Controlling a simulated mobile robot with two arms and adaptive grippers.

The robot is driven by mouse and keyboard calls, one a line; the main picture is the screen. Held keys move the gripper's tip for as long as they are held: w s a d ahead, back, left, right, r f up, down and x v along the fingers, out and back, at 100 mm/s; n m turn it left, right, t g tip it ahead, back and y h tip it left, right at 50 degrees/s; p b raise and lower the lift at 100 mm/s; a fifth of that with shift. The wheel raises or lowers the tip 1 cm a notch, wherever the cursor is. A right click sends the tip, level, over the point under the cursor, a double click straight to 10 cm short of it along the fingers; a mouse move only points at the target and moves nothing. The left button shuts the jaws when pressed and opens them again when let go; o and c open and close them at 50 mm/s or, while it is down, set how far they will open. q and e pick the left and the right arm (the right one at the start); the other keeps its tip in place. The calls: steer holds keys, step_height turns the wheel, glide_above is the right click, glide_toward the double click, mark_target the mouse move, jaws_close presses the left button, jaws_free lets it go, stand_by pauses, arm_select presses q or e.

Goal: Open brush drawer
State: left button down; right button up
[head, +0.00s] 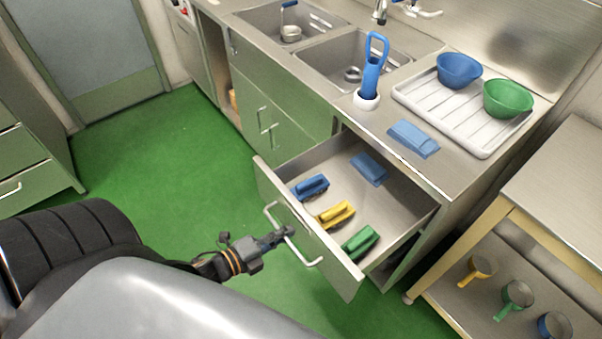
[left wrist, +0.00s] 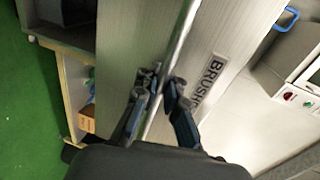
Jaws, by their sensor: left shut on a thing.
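The brush drawer (head: 308,240) stands pulled well out of the counter in the head view. Inside lie a blue brush (head: 310,187), a yellow brush (head: 335,214), a green brush (head: 360,242) and a flat blue item (head: 369,168). My left gripper (head: 285,233) is shut on the bar handle (head: 306,259) at the drawer front. In the left wrist view its fingers (left wrist: 166,88) are on either side of the handle bar (left wrist: 181,42), beside a label (left wrist: 207,76) that reads "BRUSH". My right gripper is not in view.
The counter above holds two sinks (head: 352,62), a blue-handled tool in a white holder (head: 366,99), a folded blue cloth (head: 414,139) and a drainer (head: 452,108) with two bowls. A side table (head: 560,185) stands at the right. Green floor (head: 160,165) is clear at left.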

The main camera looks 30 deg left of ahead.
arm_select(q)
steer(key=v, duration=0.2)
steer(key=shift+s+a+f, duration=0.1)
steer(key=shift+s+a, duration=0.05)
steer(key=shift+s, duration=0.15)
steer(key=c, duration=1.4)
jaws_free()
steer(key=shift+c, duration=0.2)
steer(key=shift+s, duration=0.1)
steer(key=v, duration=1.1)
steer(key=shift+s, duration=0.4)
steer(key=shift+a, duration=0.15)
